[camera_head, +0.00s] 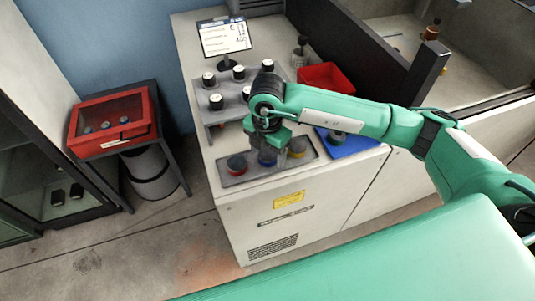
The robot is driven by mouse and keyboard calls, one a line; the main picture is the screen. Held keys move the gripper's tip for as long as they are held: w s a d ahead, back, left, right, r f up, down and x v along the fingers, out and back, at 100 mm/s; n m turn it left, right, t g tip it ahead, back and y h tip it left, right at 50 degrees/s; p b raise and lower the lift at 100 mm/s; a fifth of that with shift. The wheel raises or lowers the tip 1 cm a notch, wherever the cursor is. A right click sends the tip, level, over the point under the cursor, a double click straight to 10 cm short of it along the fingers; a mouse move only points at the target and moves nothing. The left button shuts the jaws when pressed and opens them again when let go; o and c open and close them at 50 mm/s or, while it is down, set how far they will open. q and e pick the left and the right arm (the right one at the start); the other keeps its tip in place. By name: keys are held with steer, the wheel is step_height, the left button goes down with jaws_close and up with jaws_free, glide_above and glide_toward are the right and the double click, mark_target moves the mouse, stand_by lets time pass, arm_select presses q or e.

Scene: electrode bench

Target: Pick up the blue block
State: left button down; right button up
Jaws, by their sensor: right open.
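My right gripper (267,148) points down from my green arm and is directly over the blue block. It is open. I cannot tell whether its fingers are around the block or just above it. My left gripper is not in view.
A grey rack (207,116) with several white-topped jars is behind. A blue tray (358,147) and a red bin (325,77) are to the right. A tablet (225,36) stands at the back.

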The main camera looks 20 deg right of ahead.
mark_target(267, 154)
steer(key=shift+c, duration=0.2)
steer(key=c, duration=1.4)
steer(key=shift+o, duration=0.2)
steer(key=shift+r, duration=0.1)
step_height(267, 154, up, 20)
steer(key=b, duration=0.2)
steer(key=shift+b, duration=0.4)
